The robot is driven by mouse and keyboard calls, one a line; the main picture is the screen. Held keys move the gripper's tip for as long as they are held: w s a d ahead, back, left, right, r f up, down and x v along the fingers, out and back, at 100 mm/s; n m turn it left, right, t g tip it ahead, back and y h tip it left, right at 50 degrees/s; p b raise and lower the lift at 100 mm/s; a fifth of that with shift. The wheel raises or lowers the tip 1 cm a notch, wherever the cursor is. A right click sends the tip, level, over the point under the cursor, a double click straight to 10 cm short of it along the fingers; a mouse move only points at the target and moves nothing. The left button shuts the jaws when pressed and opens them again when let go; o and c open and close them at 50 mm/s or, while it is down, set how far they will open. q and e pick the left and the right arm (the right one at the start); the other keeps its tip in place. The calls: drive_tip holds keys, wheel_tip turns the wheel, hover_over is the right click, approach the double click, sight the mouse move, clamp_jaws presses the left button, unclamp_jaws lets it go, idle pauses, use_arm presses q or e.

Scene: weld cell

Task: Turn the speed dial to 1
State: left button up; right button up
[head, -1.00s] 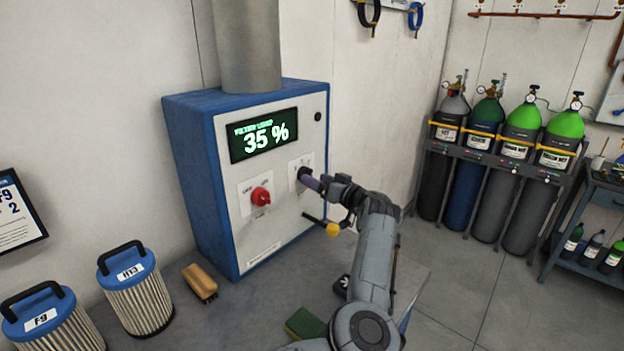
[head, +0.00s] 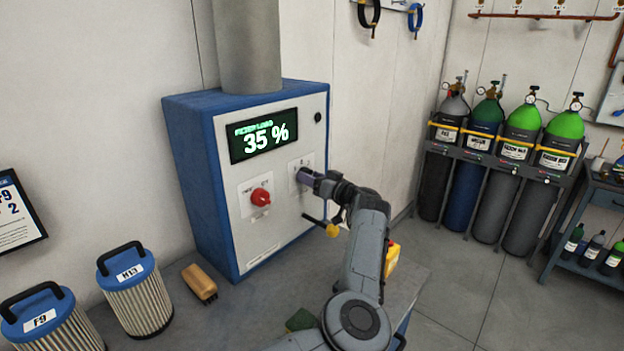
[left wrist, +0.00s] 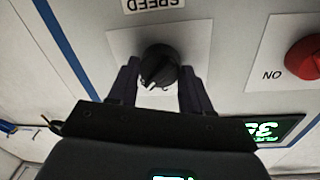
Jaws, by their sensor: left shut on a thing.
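The speed dial (left wrist: 157,64) is a black round knob with a pale pointer mark, on a light plate on the front of a blue and white filter unit (head: 240,237). The SPEED label (left wrist: 153,4) appears upside down in the left wrist view. My left gripper (head: 304,178) is at the dial, its two dark fingers on either side of the knob, shut on it. The fingers (left wrist: 160,82) also show in the left wrist view. The dial's scale numbers cannot be read, and in the head view the gripper mostly hides the knob. My right gripper is not in view.
A red knob (head: 260,197) sits left of the dial, below a green display (head: 263,134) reading 35 %. A yellow-ended lever (head: 318,223) is just below my gripper. A brush (head: 199,283), green sponge (head: 301,319) and filter cartridges (head: 134,289) stand on the bench.

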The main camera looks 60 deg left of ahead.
use_arm(q)
drive_tip(key=shift+n, duration=0.3)
drive_tip(key=n+g+b, duration=0.1)
drive_tip(key=n+b, duration=0.2)
drive_tip(key=n, duration=0.6)
drive_tip(key=n+b, duration=0.3)
drive_tip(key=n, duration=0.6)
drive_tip(key=shift+f+g+y+b, duration=0.2)
drive_tip(key=shift+g+y+b, duration=0.1)
drive_tip(key=shift+g+b, duration=0.1)
drive_tip(key=shift+n, duration=0.3)
drive_tip(key=o, duration=1.1)
drive_tip(key=shift+c, duration=0.2)
drive_tip(key=shift+d, duration=0.1)
